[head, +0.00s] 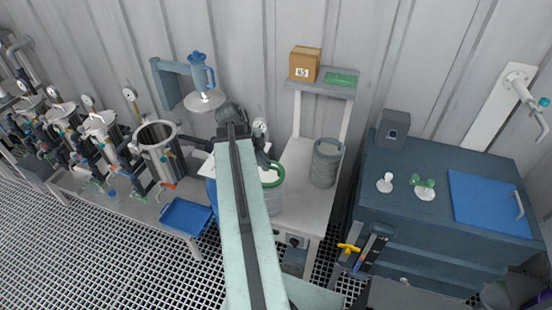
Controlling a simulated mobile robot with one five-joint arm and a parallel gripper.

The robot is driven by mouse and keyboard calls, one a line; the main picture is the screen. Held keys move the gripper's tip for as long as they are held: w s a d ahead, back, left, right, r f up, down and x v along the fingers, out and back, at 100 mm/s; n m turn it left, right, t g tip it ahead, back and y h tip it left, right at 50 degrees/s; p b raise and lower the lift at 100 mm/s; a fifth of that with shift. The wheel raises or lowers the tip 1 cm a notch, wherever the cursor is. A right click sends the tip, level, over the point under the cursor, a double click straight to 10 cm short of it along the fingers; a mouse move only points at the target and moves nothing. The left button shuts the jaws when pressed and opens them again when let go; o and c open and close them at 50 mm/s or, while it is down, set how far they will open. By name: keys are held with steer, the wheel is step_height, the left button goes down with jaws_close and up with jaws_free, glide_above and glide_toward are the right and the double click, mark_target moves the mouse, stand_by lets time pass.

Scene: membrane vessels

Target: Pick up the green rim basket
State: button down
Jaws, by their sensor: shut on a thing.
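The green rim basket (274,198) is a pale cylinder with a green band around its top. It is near the middle of the head view, just right of my arm, which hides its left part. My gripper (268,165) is at the basket's green rim and shut on it. The fingertips are small and partly hidden by the arm. I cannot tell whether the basket's base touches the bench.
A grey-rimmed basket (326,163) stands to the right on the pale bench (300,205). A shelf above holds a cardboard box (304,64) and a green tray (341,79). Metal vessels (160,152) stand left. A dark blue cabinet (440,215) stands right.

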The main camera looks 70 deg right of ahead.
steer(key=w+a, duration=0.4)
steer(key=a, duration=0.2)
steer(key=shift+w+a+r+p, duration=0.3)
steer(key=shift+r, duration=0.1)
steer(key=shift+d+r, duration=0.1)
